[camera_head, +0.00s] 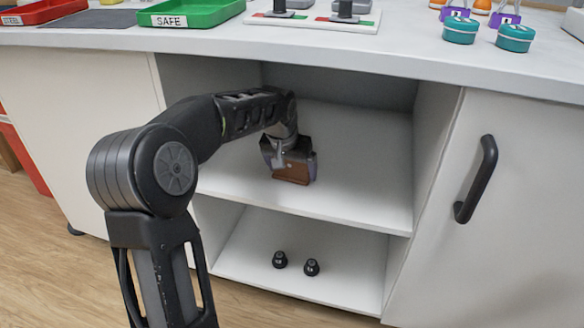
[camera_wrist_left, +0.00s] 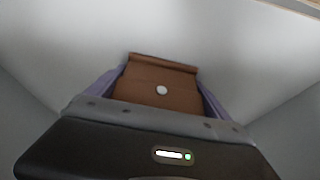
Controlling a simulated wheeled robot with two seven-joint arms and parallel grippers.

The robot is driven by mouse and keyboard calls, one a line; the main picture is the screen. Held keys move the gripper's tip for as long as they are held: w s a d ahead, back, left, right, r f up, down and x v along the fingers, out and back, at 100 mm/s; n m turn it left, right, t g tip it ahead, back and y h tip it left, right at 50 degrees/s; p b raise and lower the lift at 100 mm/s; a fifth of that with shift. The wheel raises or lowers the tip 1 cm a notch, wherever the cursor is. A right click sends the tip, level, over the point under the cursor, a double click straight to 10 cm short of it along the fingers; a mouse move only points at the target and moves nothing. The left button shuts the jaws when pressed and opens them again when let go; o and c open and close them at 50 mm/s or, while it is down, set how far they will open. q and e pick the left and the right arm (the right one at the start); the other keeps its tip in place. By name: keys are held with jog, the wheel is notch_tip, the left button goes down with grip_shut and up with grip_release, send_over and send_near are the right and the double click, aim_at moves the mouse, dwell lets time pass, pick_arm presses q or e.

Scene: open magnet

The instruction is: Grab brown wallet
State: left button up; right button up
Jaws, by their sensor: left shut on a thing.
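The brown wallet (camera_head: 293,173) is in the upper shelf compartment of the white cabinet, at the end of my left arm in the head view. My left gripper (camera_head: 290,160) is shut on it, and the wrist partly covers it. In the left wrist view the wallet (camera_wrist_left: 160,88) shows a flap and a round pale snap, with the purple-grey fingers of my left gripper (camera_wrist_left: 160,95) on both its sides. I cannot tell whether the wallet touches the shelf. My right gripper is not in view.
The upper shelf (camera_head: 360,190) has side walls close around my arm. Two small black objects (camera_head: 296,263) stand on the lower shelf. The countertop (camera_head: 420,55) above holds a green tray (camera_head: 190,12) and teal round containers (camera_head: 460,30). A cabinet door with a black handle (camera_head: 476,178) is at right.

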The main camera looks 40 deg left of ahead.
pick_arm(q)
jog(key=shift+r, duration=0.15)
jog(key=shift+r+p, duration=0.45)
jog(key=shift+r, duration=0.05)
notch_tip(320, 180, up, 3)
jog(key=shift+s+f+p, duration=0.1)
jog(key=shift+p, duration=0.9)
jog(key=s+d+p, duration=0.1)
jog(key=s+d, duration=0.1)
jog(key=s, duration=0.6)
jog(key=s+d+p, duration=0.2)
jog(key=s, duration=0.7)
jog(key=shift+d+f, duration=0.3)
jog(key=shift+d, duration=0.1)
